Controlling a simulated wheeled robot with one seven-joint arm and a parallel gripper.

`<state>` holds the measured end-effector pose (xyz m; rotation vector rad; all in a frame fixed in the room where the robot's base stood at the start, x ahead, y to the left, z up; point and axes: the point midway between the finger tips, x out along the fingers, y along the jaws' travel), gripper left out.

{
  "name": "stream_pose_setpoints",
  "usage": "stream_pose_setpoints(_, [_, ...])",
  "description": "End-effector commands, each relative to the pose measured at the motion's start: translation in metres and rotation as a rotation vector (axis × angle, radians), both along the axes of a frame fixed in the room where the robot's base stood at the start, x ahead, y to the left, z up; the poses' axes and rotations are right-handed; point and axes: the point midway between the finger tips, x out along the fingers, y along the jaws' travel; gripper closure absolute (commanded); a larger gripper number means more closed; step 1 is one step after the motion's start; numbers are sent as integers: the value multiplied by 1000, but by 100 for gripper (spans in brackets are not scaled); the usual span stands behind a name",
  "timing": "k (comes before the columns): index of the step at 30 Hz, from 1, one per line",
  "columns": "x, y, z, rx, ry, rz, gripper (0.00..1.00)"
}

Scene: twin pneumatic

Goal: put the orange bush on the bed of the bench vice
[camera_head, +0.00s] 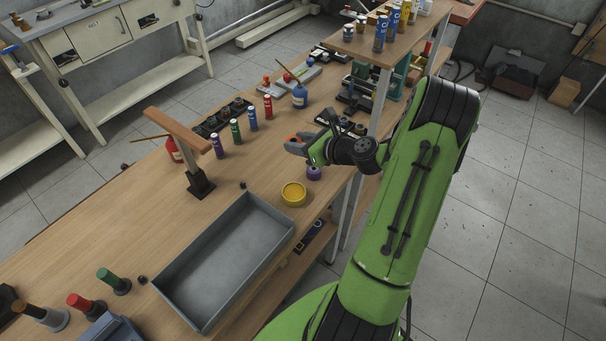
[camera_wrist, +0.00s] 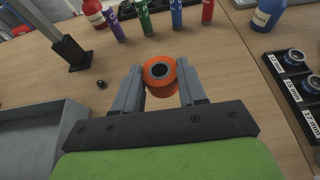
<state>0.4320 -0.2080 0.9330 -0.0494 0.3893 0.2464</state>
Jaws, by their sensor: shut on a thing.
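My gripper (camera_wrist: 160,80) is shut on the orange bush (camera_wrist: 161,91), a short round piece with a dark centre hole, seen from above between the two grey fingers. In the head view my gripper (camera_head: 305,146) is above the bench, with the orange bush (camera_head: 295,147) showing at its end. A blue-grey block (camera_head: 116,330) at the bottom left edge may be the bench vice; it is cut off, so I cannot be sure, and its bed is not clear.
A grey tray (camera_head: 179,271) lies on the wooden bench, with a yellow dish (camera_head: 293,194) and a purple ring (camera_head: 314,173) to its right. A post with a wooden arm (camera_head: 177,130) rises behind the tray. Several coloured bottles (camera_head: 252,120) stand along the back. Red (camera_head: 80,302) and green (camera_head: 107,276) handles stand front left.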

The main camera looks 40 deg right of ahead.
Motion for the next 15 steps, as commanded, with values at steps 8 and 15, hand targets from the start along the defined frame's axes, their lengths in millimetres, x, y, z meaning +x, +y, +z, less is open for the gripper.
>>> stream_pose_setpoints(8, [-21, -103, 19, -4, -3, -338, 97])
stream_pose_setpoints(15, [-24, -110, -25, 5, 1, -365, 97])
